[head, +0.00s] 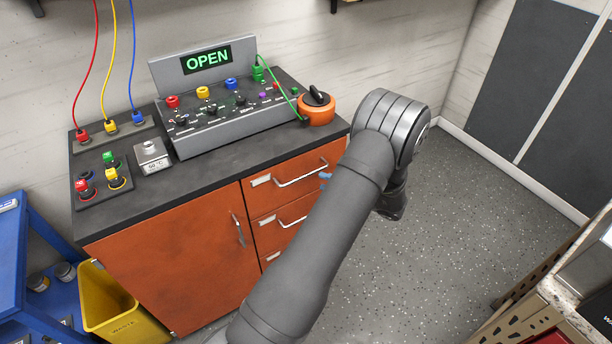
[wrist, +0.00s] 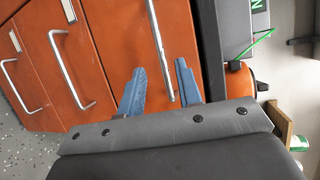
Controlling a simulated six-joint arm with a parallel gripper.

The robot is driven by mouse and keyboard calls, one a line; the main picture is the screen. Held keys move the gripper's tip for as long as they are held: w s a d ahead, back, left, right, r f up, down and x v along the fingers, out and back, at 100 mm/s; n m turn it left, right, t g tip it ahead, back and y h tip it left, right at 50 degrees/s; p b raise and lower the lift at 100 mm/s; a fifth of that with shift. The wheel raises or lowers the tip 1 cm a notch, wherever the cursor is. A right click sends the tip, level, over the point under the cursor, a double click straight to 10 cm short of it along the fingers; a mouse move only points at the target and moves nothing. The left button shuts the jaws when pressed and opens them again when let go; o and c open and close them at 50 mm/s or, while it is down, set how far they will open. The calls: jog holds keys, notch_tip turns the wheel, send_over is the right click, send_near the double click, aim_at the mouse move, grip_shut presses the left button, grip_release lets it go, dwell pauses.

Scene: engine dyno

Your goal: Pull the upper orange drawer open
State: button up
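The upper orange drawer (head: 264,199) sits flush in the cabinet front, just under the dark worktop, and looks shut. Its silver bar handle (head: 300,178) runs along its face. In the wrist view the picture is turned sideways, with the drawer (wrist: 115,40) in the middle and its handle (wrist: 157,40) running up the picture. My gripper (wrist: 160,68) is open, with one blue finger on each side of the handle's lower end and gaps visible beside the bar. In the head view one blue fingertip (head: 325,176) shows by the handle's right end; my arm hides the rest.
Lower drawers with a second handle (head: 292,222) lie beneath, and an orange cabinet door (head: 180,255) is to the left. The worktop (head: 200,180) carries a console reading OPEN (head: 207,60) and an orange round device (head: 316,108). A yellow bin (head: 120,310) stands at left.

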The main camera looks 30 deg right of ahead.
aim_at(306, 176)
jog(key=x, duration=0.8)
jog(key=shift+w, duration=0.2)
grip_shut()
